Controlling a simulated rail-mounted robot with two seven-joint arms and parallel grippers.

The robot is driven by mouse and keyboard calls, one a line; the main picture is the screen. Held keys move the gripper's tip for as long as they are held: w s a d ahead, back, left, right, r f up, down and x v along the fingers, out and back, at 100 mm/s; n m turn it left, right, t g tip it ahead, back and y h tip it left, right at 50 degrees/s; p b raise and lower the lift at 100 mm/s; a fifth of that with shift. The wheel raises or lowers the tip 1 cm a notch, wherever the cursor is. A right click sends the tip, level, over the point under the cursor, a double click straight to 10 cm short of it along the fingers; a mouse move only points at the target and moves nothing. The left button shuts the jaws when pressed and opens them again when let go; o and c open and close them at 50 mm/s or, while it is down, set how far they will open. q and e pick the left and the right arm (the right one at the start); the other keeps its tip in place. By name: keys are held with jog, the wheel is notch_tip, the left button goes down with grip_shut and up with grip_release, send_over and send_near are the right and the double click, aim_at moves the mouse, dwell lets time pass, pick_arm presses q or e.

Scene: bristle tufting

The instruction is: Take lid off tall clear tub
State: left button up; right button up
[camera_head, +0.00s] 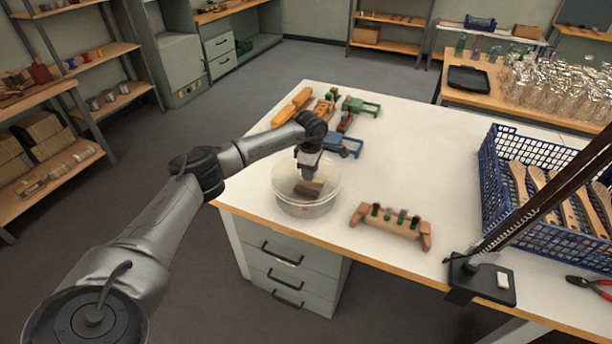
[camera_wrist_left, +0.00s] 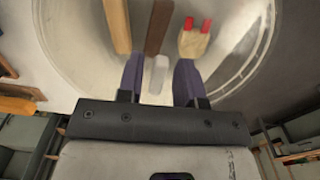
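The clear round tub (camera_head: 281,193) stands near the front left edge of the white table, with wooden pieces visible inside it. Its wide round rim shows in the left wrist view (camera_wrist_left: 262,35). A small whitish upright piece (camera_wrist_left: 158,75), possibly the lid's knob, stands between my fingertips. The lid itself is transparent, and I cannot make out its edge apart from the tub's rim. My left gripper (camera_head: 308,170) points down over the tub. In the wrist view its purple fingers (camera_wrist_left: 160,82) are apart, with gaps on both sides of the whitish piece. My right gripper is out of view.
A wooden rack with green-topped pegs (camera_head: 390,222) is right of the tub. Wooden and green tools (camera_head: 361,107) lie behind it. A blue crate (camera_head: 487,185) of wooden handles and a black stand (camera_head: 480,284) are at the right. The table's middle (camera_head: 420,160) is clear.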

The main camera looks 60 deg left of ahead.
pick_arm(q)
grip_shut()
jog(key=shift+r, duration=0.1)
